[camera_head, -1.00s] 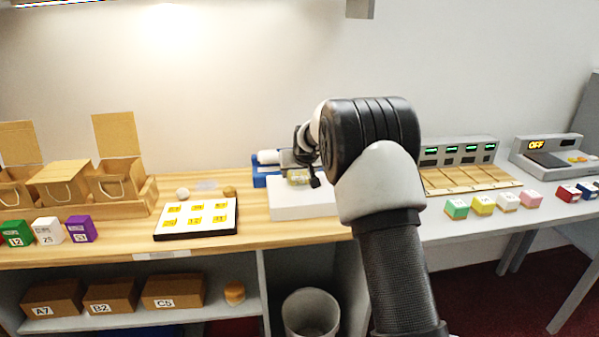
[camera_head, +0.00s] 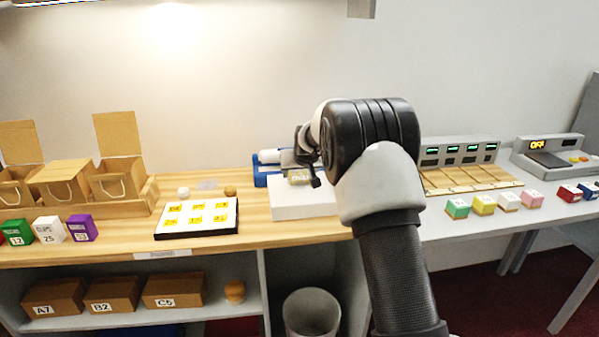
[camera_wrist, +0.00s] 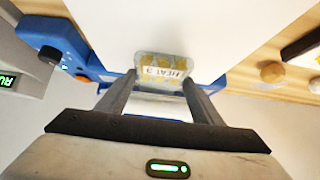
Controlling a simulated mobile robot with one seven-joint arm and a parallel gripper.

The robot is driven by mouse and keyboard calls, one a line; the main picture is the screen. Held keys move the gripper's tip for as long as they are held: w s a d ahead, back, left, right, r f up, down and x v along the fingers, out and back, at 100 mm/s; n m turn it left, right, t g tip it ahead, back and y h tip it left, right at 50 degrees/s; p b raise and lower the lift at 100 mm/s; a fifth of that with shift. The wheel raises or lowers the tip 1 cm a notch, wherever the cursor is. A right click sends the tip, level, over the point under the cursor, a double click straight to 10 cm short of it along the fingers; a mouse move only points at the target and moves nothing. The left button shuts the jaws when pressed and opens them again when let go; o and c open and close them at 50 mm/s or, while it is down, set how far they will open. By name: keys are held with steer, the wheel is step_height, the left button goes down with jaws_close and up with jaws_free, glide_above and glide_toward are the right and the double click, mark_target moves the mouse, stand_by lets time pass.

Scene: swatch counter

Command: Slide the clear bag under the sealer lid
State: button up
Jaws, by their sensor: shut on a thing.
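The clear bag (camera_wrist: 163,72) holds yellowish pieces and has a white label reading "HEAT 3". My gripper (camera_wrist: 160,88) is shut on its near end in the wrist view, with one finger at each side. The bag also shows in the head view (camera_head: 299,177), beside the blue sealer (camera_head: 260,180) and over the rear of a white block. The sealer's blue body shows in the wrist view (camera_wrist: 72,45), with a black knob. My arm hides much of the sealer and its lid in the head view. I cannot tell whether the bag is under the lid.
The white block (camera_head: 303,206) stands in front of the sealer. A tray of yellow swatches (camera_head: 196,232) lies to its left, with small round items behind. A grey unit with green displays (camera_head: 460,151) stands right. A bin (camera_head: 311,312) stands below the counter.

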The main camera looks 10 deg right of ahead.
steer(key=o, duration=1.1)
steer(key=shift+s+r, duration=0.25)
steer(key=shift+r, duration=0.1)
steer(key=s+f+p+v, duration=0.1)
steer(key=s+f+v, duration=0.1)
steer(key=v, duration=1.2)
steer(key=s+f+p+v, duration=0.1)
steer(key=v, duration=1.2)
steer(key=s+f+g, duration=0.3)
steer(key=s, duration=2.6)
steer(key=r+p, duration=1.2)
steer(key=s+r+p, duration=0.1)
steer(key=r+p, duration=0.5)
steer(key=shift+p, duration=0.4)
